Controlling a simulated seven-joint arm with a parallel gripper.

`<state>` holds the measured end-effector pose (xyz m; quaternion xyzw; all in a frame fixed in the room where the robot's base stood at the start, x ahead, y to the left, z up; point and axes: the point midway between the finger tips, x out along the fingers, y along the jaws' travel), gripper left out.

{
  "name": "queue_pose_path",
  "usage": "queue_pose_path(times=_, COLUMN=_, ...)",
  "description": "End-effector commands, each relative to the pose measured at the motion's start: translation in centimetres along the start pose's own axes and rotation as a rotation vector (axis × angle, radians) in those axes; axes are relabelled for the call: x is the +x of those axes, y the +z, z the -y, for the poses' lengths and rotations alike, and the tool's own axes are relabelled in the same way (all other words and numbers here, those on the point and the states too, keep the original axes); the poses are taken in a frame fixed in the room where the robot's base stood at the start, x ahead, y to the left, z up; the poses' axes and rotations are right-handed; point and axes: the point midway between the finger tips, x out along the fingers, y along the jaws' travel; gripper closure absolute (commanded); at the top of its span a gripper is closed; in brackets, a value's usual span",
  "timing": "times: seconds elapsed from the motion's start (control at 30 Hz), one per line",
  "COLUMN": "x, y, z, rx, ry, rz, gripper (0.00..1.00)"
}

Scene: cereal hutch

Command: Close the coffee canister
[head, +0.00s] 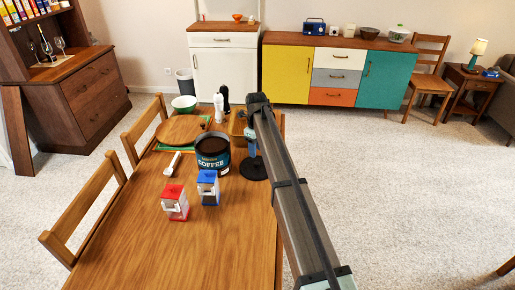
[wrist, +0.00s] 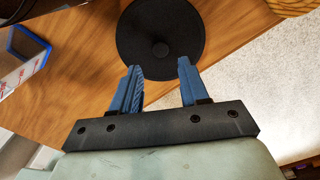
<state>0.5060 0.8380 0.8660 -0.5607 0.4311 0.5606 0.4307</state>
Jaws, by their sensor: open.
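The coffee canister (head: 213,160) stands upright on the table, dark blue with a "COFFEE" label. Its top looks open, with dark brown inside. A round black lid (head: 252,171) with a small centre knob lies on the table just right of the canister. The lid also shows in the wrist view (wrist: 160,28), knob towards my fingers. My gripper (head: 251,150) is over the lid, its blue fingers apart and empty. In the wrist view the fingertips (wrist: 158,64) are on either side of the knob's line; I cannot tell their exact height above the lid.
A red-and-white box (head: 175,203) and a blue-and-white box (head: 208,188) stand in front of the canister. Behind it are a round wooden board (head: 182,130), a white bottle (head: 218,108) and a wooden basket (head: 238,122). The table's right edge is close to the lid.

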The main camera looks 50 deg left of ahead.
Motion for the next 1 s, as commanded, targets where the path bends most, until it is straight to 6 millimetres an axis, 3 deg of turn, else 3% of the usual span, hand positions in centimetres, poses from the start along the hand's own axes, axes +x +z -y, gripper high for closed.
queue_pose_path(times=0.7, x=3.8, y=-0.1, z=0.1, rx=-0.001, ry=-0.001, rz=0.002, gripper=0.55)
queue_pose_path(times=1.0, x=4.4, y=-0.1, z=0.1, rx=-0.001, ry=-0.001, rz=0.002, gripper=0.55)
